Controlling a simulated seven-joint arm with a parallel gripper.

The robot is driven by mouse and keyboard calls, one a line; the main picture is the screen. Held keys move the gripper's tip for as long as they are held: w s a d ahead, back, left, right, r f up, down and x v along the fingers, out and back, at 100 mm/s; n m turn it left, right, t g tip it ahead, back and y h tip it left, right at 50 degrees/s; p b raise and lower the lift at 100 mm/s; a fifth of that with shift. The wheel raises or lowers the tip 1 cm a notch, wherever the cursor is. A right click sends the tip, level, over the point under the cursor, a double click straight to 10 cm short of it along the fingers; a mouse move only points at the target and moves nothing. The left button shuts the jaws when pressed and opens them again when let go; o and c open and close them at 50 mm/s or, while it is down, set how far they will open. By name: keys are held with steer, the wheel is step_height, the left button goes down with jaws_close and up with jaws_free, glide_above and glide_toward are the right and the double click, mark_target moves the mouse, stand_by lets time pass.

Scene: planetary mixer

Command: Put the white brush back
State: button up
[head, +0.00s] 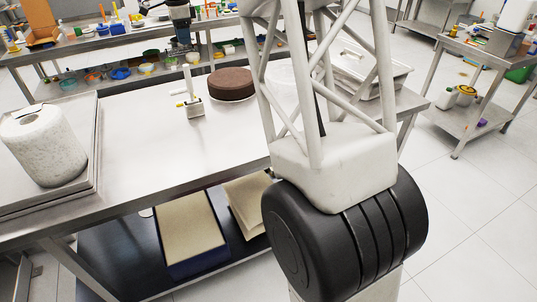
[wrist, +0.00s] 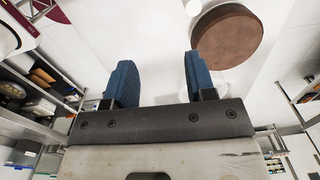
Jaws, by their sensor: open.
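A yellow-green bit shows at the left of the base. My gripper (head: 183,46) hangs behind it near the table's far edge. In the wrist view my gripper (wrist: 160,75) has its two blue fingers wide apart with nothing between them. No brush is clear in the wrist view.
A round brown cake (head: 231,84) stands right of the white piece, and also in the wrist view (wrist: 228,38). A white roll (head: 42,145) stands on a tray at the left. A lidded steel pan (head: 355,65) lies behind my arm. The table's middle is clear.

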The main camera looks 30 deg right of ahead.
steer(key=s+d+r+n+t, duration=0.15)
steer(key=s+n, duration=0.75)
steer(key=s, duration=2.1)
steer(key=s+f+n, duration=0.3)
steer(key=s, duration=0.6)
steer(key=s+f+n, duration=0.3)
steer(key=s+f, duration=0.1)
steer(key=s, duration=0.5)
steer(key=s+f+n, duration=0.3)
steer(key=s+f, duration=0.1)
steer(key=s, duration=0.6)
steer(key=shift+d+f+t, duration=0.2)
steer(key=shift+d+t, duration=0.15)
steer(key=shift+t, duration=0.1)
